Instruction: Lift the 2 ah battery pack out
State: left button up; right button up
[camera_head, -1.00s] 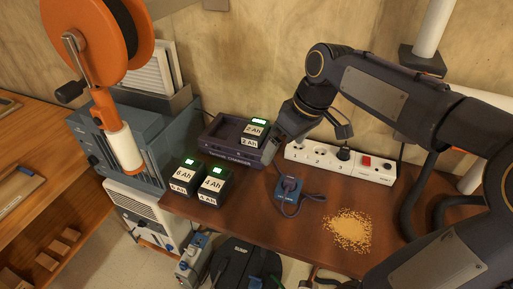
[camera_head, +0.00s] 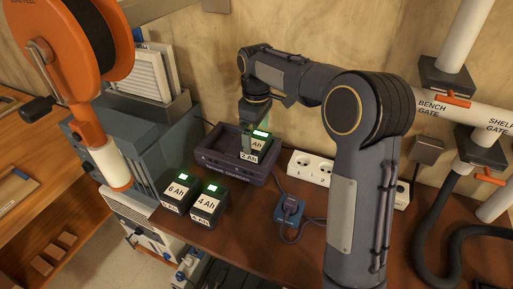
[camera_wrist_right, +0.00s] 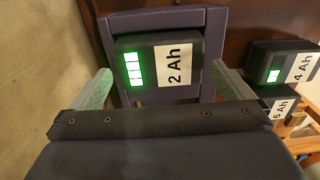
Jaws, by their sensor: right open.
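The 2 Ah battery pack (camera_head: 259,144), dark with a white label and a lit green display, stands in the right part of the purple charger tray (camera_head: 226,168). My right gripper (camera_head: 247,150) is over the tray at the pack and partly covers its label in the head view. In the right wrist view the 2 Ah pack (camera_wrist_right: 160,66) lies ahead between the two open, pale green-tipped fingers of my right gripper (camera_wrist_right: 163,74). I cannot tell whether the fingers touch it. My left gripper is not in view.
The 6 Ah pack (camera_head: 180,192) and the 4 Ah pack (camera_head: 208,204) stand on the bench in front of the tray. A blue device (camera_head: 289,210) with a cable and a white power strip (camera_head: 312,168) are to the right. An orange reel (camera_head: 92,120) rises at left.

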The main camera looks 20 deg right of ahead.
jog(key=shift+f, duration=0.85)
jog(key=shift+r, duration=0.1)
jog(key=c, duration=0.6)
jog(key=shift+r, duration=0.5)
notch_tip(320, 180, up, 2)
jog(key=shift+w+r, duration=0.1)
jog(key=s+a+r, duration=0.2)
jog(key=s+r, duration=0.1)
jog(key=s+a+r, duration=0.3)
jog(key=s, duration=0.1)
jog(key=s+a+r+b, duration=0.1)
jog(key=s+a+r, duration=0.2)
jog(key=s, duration=0.1)
jog(key=shift+s+a+r, duration=0.2)
jog(key=shift+a+r, duration=0.05)
jog(key=shift+r, duration=0.15)
